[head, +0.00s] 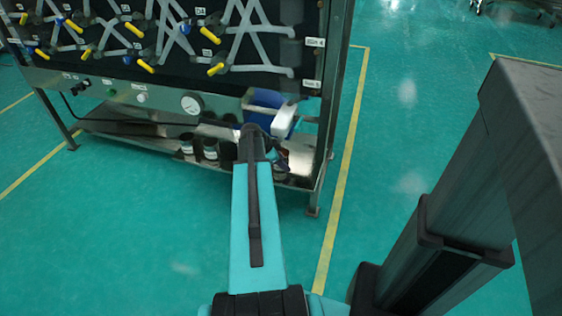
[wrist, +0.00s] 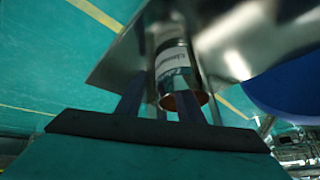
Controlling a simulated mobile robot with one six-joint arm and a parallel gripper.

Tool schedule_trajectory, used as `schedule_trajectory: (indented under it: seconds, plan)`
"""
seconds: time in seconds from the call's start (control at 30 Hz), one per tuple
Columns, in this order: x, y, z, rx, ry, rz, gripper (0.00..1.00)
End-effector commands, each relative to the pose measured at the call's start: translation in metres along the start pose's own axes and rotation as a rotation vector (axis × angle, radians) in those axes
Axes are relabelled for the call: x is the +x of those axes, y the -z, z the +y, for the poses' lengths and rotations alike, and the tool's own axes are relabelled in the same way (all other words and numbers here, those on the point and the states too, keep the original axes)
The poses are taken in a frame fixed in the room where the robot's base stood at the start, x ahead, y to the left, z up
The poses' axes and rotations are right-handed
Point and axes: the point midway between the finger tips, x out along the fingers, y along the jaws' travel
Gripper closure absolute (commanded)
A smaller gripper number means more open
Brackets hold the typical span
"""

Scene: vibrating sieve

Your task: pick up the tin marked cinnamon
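A tin (wrist: 172,68) with a white label and a copper-coloured end shows in the wrist view, against a shiny metal shelf. The label's small print is blurred; it may read cinnamon. My gripper (wrist: 172,108) is open, its dark fingers spread and pointing toward the tin. The tin lies in line with the gap between them; I cannot tell whether they touch it. In the head view my gripper reaches the right part of the low shelf (head: 130,128), and my arm hides much of that spot.
Two dark tins, one (head: 187,147) and another (head: 210,150), stand left of my arm on the low shelf. A blue bin (head: 262,103) hangs just above my wrist. The rack's right leg (head: 325,150) is close by. The green floor in front is clear.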

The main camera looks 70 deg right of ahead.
Motion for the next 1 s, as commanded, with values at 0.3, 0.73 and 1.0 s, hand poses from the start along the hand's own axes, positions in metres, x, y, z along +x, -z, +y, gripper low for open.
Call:
schedule_trajectory:
  seconds: [0.3,0.73,1.0]
  plan:
    - [0.0004,0.0003,0.0001,0.0,0.0,0.0,0.66]
    - [0.0003,0.0002,0.0,0.0,0.0,0.0,1.0]
    - [0.0003,0.0001,0.0,0.0,0.0,0.0,1.0]
